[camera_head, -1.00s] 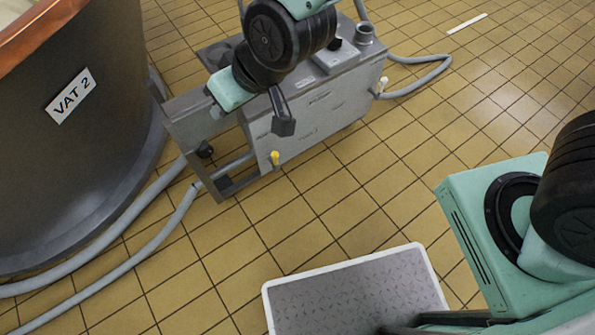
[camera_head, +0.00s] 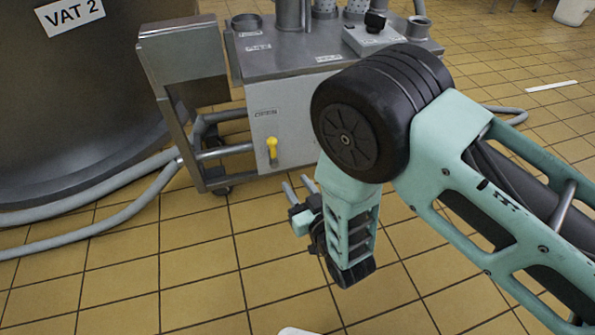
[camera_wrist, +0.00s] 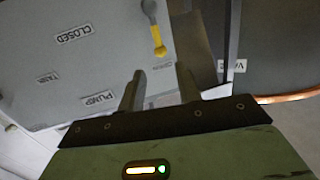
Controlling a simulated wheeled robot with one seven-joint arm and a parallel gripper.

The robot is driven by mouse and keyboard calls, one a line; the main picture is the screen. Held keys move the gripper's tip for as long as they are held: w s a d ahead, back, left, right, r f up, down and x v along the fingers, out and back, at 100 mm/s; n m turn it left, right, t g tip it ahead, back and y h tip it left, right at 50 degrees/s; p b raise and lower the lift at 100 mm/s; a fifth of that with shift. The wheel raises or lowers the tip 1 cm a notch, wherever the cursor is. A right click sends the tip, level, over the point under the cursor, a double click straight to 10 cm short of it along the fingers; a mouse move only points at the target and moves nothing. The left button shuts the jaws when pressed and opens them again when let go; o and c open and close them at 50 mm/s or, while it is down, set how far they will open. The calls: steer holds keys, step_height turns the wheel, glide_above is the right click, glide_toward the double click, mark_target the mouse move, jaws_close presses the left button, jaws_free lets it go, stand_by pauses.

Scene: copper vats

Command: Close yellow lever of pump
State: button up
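The yellow lever (camera_head: 272,150) sits on the front panel of the grey pump (camera_head: 310,112), near its left end. In the wrist view the lever (camera_wrist: 157,38) lies beyond the fingertips, roughly in line with the gap between them. The panel carries a CLOSED label (camera_wrist: 73,36) and a PUMP label (camera_wrist: 98,98); a small label by the lever's yellow end is hard to read. My gripper (camera_head: 299,186) is open and empty, a little in front of the panel and to the right of the lever in the head view. It appears apart from the lever.
The dark vat (camera_head: 80,110) marked VAT 2 stands at the left. Grey hoses (camera_head: 90,225) run over the tiled floor to the pump. A metal box (camera_head: 185,50) on a frame stands left of the panel.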

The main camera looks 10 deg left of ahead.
mark_target(274, 152)
steer(key=shift+t, duration=0.3)
steer(key=b+x, duration=0.3)
steer(key=x, duration=0.2)
steer(key=f+b+x, duration=0.1)
steer(key=b+x, duration=0.2)
steer(key=x, duration=0.1)
steer(key=f+b+x, duration=0.1)
steer(key=b+x, duration=0.2)
steer(key=x, duration=0.2)
steer(key=shift+w+a, duration=0.1)
steer(key=shift+w, duration=0.25)
steer(key=shift+w+a+r, duration=0.1)
steer(key=shift+w+a, duration=0.25)
jaws_close()
